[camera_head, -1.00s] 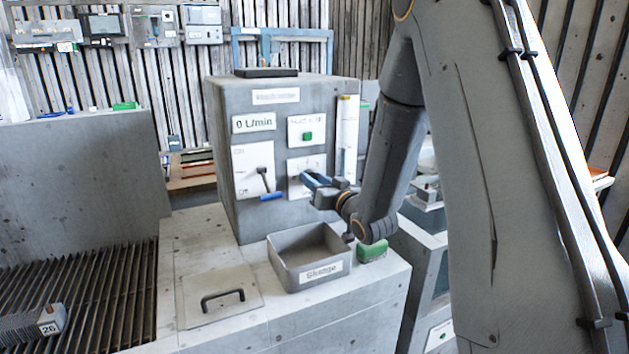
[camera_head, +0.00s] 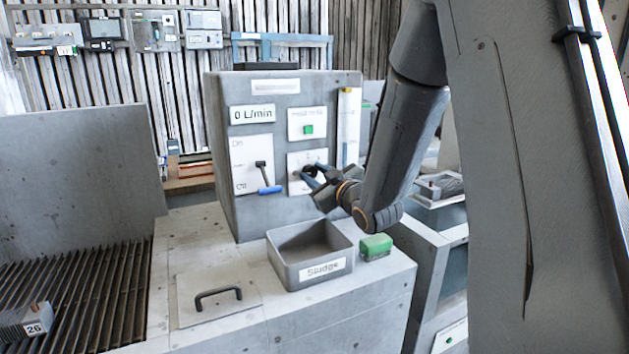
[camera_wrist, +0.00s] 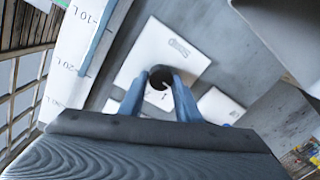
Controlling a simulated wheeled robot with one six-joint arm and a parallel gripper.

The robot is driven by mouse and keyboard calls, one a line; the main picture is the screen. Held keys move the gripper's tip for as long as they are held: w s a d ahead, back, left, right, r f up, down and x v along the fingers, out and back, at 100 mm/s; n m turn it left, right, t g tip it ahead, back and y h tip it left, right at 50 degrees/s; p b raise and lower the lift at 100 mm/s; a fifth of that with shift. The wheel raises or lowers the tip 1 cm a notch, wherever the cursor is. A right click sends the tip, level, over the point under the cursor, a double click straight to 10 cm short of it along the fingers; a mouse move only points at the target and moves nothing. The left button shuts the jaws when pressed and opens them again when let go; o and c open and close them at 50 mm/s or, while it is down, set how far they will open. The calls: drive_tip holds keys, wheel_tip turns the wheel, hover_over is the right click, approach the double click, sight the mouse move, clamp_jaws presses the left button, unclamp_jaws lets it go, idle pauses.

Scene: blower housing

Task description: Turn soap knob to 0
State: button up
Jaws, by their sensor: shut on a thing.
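The soap knob is a round black knob (camera_wrist: 161,77) on a white plate (camera_wrist: 165,50) in the wrist view. In the head view the knob (camera_head: 309,170) sits on the lower right plate of the grey cabinet (camera_head: 225,150). My gripper (camera_wrist: 160,88) has its two blue fingers on either side of the knob and is shut on it. In the head view my gripper (camera_head: 312,177) reaches the plate from the right. The plate's markings are too small to read, and the fingers hide part of it.
A lever with a blue handle (camera_head: 270,190) is left of the knob. A green button (camera_head: 308,129) is above it, and a level tube (camera_head: 346,128) is to the right. A box labelled Sludge (camera_head: 311,278) and a green block (camera_head: 376,246) stand below.

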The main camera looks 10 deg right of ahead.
drive_tip(key=shift+n+b, duration=0.5)
drive_tip(key=shift+n, duration=0.3)
drive_tip(key=o, duration=1.1)
drive_tip(key=shift+c, duration=0.2)
drive_tip(key=b+v, duration=0.1)
drive_tip(key=v, duration=0.7)
drive_tip(key=shift+a, duration=0.15)
